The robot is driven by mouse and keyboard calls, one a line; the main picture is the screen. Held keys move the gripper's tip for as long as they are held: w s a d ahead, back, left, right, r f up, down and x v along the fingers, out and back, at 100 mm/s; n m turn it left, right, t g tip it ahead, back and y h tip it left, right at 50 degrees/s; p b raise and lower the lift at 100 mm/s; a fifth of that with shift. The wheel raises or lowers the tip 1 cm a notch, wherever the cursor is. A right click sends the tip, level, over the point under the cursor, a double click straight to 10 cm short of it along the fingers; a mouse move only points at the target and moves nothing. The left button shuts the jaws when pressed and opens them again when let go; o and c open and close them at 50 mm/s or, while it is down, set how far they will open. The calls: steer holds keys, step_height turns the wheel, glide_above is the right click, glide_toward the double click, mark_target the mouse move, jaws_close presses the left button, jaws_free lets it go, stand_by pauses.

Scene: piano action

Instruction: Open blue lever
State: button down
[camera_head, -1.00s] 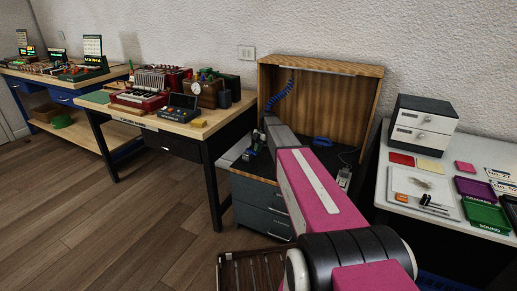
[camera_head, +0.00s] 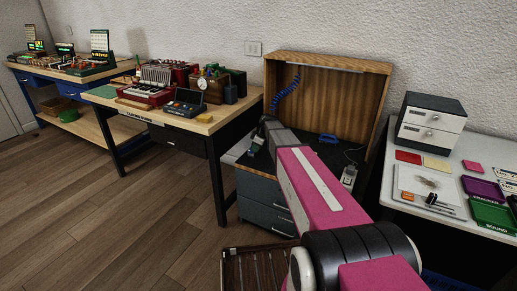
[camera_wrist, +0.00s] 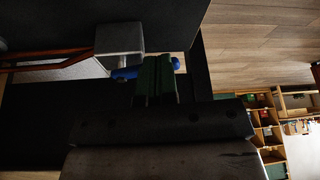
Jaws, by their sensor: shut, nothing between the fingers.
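The blue lever (camera_wrist: 126,73) shows in the wrist view as a short blue bar beside a grey block (camera_wrist: 119,40). Part of it is hidden behind my gripper, and a bit of blue shows again on the far side. My gripper (camera_wrist: 156,76) has green fingers, shut and empty, right at the bar. I cannot tell whether they touch it. In the head view my gripper (camera_head: 256,146) is small, at the left side of the wooden-backed bench, and the lever cannot be made out clearly there.
Reddish pipes (camera_wrist: 45,53) run to the grey block. A wooden hood (camera_head: 335,88) with a blue coiled hose (camera_head: 288,97) stands over the dark bench. A blue object (camera_head: 327,138) lies farther back. A table with trays (camera_head: 490,214) is on the right. Open floor (camera_head: 150,215) lies left.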

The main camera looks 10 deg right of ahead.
steer(key=shift+s+a+m, duration=0.1)
steer(key=shift+a+m, duration=0.1)
steer(key=shift+m, duration=0.2)
steer(key=shift+w, duration=0.2)
steer(key=shift+w+d, duration=0.1)
steer(key=shift+w, duration=0.6)
